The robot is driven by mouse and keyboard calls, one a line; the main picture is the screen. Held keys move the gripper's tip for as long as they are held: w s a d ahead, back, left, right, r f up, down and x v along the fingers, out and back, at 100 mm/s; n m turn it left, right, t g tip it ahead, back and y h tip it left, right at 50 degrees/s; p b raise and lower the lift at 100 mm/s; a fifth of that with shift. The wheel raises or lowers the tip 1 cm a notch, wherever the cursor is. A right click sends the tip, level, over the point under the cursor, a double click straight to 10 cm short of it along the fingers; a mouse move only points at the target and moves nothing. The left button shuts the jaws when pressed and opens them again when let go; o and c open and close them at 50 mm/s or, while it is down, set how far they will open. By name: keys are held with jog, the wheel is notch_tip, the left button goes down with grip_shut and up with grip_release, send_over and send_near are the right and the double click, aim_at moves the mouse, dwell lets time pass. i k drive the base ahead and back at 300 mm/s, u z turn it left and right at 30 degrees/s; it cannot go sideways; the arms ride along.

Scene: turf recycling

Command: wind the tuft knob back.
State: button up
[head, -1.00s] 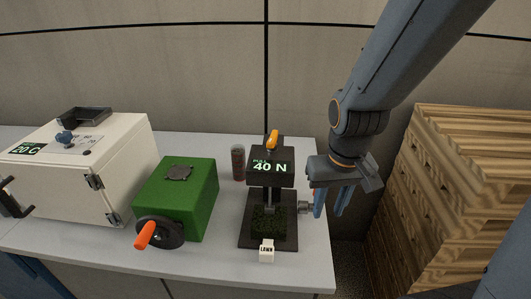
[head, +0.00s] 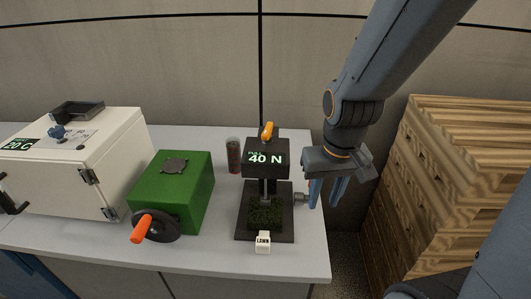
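The black tuft pull tester (head: 280,228) stands near the table's right end, its display reading "PULL 40 N". A small grey knob (head: 299,198) sticks out from its right side; I take this to be the tuft knob. An orange handle (head: 267,131) sits on top of the tester. A dark green turf piece (head: 265,214) lies under its head. My gripper (head: 325,202) points down just right of the grey knob, its blue fingers apart with nothing visible between them. The left finger is close to the knob's outer end; I cannot tell whether they touch.
A white block marked "LAWN" (head: 263,242) stands before the tester. A green box with an orange-handled crank (head: 172,197) and a white cabinet (head: 75,165) are at left. Stacked wood (head: 445,190) stands right of the table (head: 205,252).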

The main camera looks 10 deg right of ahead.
aim_at(267, 135)
jog(key=k, duration=0.5)
jog(key=u, duration=1.7)
jog(key=k, duration=0.85)
jog(key=z, duration=1.4)
jog(key=i, duration=1)
